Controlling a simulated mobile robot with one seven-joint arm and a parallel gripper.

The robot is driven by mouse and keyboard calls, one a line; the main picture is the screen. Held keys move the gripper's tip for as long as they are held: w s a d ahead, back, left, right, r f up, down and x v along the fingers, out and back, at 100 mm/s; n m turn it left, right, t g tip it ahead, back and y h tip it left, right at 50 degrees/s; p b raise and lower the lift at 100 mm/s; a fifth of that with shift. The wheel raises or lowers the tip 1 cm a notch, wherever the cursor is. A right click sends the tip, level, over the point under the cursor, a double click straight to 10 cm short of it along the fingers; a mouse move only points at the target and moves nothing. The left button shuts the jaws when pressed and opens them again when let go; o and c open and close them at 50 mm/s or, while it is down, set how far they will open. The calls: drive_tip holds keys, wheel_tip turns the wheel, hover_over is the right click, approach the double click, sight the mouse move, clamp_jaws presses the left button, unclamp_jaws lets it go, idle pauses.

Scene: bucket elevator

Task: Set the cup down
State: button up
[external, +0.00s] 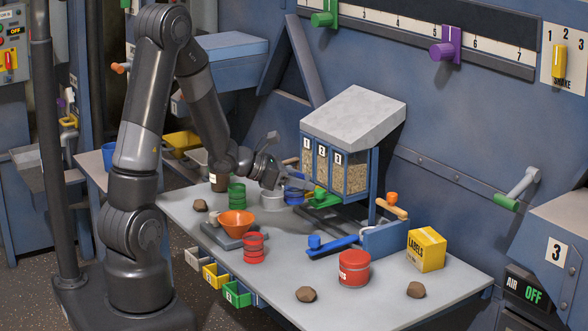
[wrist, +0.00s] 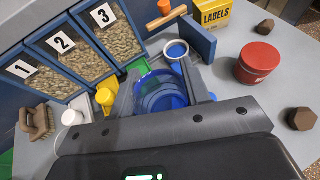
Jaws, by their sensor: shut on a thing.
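A blue cup (wrist: 168,100) sits between the fingers of my gripper (wrist: 163,85) in the wrist view, and its lower part is partly hidden by the gripper. In the external view the blue cup (external: 294,195) is beside my gripper (external: 272,180), low over the grey table under the bins. My gripper is shut on the blue cup. I cannot tell whether the cup's base touches the table.
A bin unit (external: 350,125) with windows 1, 2 and 3 stands just behind. Green cups (external: 237,194), a white cup (external: 271,200), red cups (external: 253,247) and an orange funnel (external: 236,222) are near. A red tin (external: 354,268) and yellow box (external: 426,250) stand right.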

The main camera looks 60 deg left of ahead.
wheel_tip(320, 180, up, 2)
wheel_tip(320, 180, up, 4)
drive_tip(key=a, duration=0.1)
drive_tip(key=w+a+n+t+y, duration=0.1)
drive_tip(key=a+n+y, duration=0.15)
drive_tip(key=a, duration=0.95)
drive_tip(key=w+a+n+y, duration=0.2)
drive_tip(key=a+y, duration=0.1)
drive_tip(key=a, duration=0.8)
wheel_tip(320, 180, down, 8)
drive_tip(key=w, duration=2)
drive_tip(key=shift+h, duration=0.25)
drive_tip(key=f, duration=1.1)
drive_tip(key=shift+s+a, duration=0.3)
drive_tip(key=shift+a, duration=0.05)
drive_tip(key=shift+w+f, duration=0.2)
drive_tip(key=shift+f, duration=0.1)
drive_tip(key=shift+f, duration=0.1)
